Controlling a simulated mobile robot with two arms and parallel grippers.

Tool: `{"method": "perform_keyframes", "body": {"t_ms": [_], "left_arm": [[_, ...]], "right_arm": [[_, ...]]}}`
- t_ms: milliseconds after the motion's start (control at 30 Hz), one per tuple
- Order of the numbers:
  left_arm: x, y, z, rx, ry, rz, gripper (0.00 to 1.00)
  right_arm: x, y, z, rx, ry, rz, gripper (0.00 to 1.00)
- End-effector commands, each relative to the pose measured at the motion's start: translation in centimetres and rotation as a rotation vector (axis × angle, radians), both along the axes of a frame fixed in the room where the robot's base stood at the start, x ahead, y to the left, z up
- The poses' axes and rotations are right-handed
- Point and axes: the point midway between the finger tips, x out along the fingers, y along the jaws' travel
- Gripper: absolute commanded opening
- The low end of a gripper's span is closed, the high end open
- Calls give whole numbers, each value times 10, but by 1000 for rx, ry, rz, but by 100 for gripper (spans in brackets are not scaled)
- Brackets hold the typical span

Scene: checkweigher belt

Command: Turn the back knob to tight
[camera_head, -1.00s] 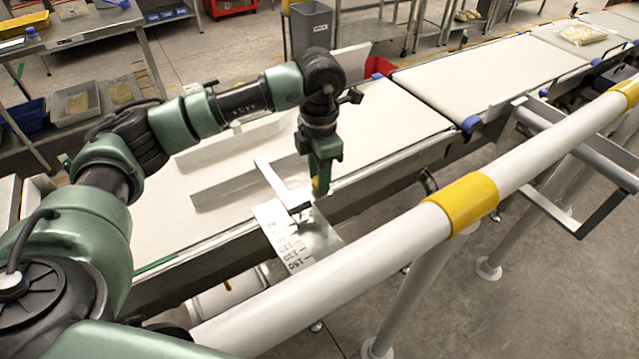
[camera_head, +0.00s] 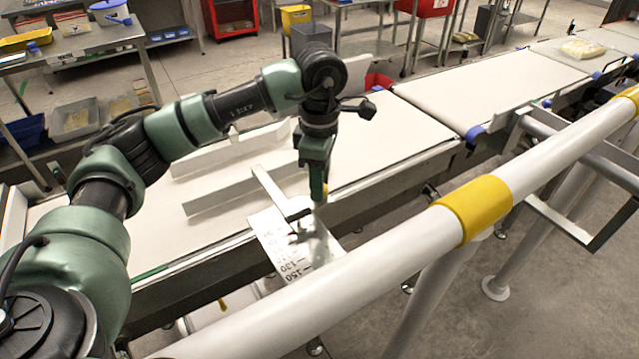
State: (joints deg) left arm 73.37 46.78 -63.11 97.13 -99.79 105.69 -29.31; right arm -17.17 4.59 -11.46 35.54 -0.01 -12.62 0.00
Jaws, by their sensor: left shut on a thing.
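My left gripper (camera_head: 319,198) points down over the near edge of the belt, beside a guide bracket. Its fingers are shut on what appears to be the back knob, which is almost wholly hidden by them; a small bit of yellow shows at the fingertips. Just below is a metal plate (camera_head: 285,262) with a printed scale, with 130 and 150 legible. A flat metal bar (camera_head: 268,185) runs from the plate toward the guide rail (camera_head: 225,193) on the belt. I cannot tell how the knob is turned. My right gripper is not in view.
A thick white rail (camera_head: 390,250) with a yellow band (camera_head: 474,208) crosses in front of the plate. The white belt (camera_head: 400,125) lies behind the gripper.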

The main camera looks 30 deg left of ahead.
Motion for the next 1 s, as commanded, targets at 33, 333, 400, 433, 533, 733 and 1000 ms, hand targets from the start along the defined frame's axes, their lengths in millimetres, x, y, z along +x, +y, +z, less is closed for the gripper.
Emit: {"method": "perform_keyframes", "body": {"t_ms": [33, 333, 400, 433, 533, 733, 1000], "left_arm": [[1, 0, 1, -3, -5, -5, 0], [1, -1, 2, -2, -5, -13, 0], [1, -1, 2, -2, -5, -13, 0], [1, -1, 2, -2, -5, -13, 0], [1, 0, 2, -2, -5, -13, 47], [1, 0, 1, -1, -2, -13, 52], [1, -1, 12, -1, -5, -12, 52]], "right_arm": [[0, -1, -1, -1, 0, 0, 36], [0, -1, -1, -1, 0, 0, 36], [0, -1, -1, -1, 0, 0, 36], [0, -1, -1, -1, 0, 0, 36], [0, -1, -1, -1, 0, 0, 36], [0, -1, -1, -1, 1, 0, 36], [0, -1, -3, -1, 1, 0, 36]]}}
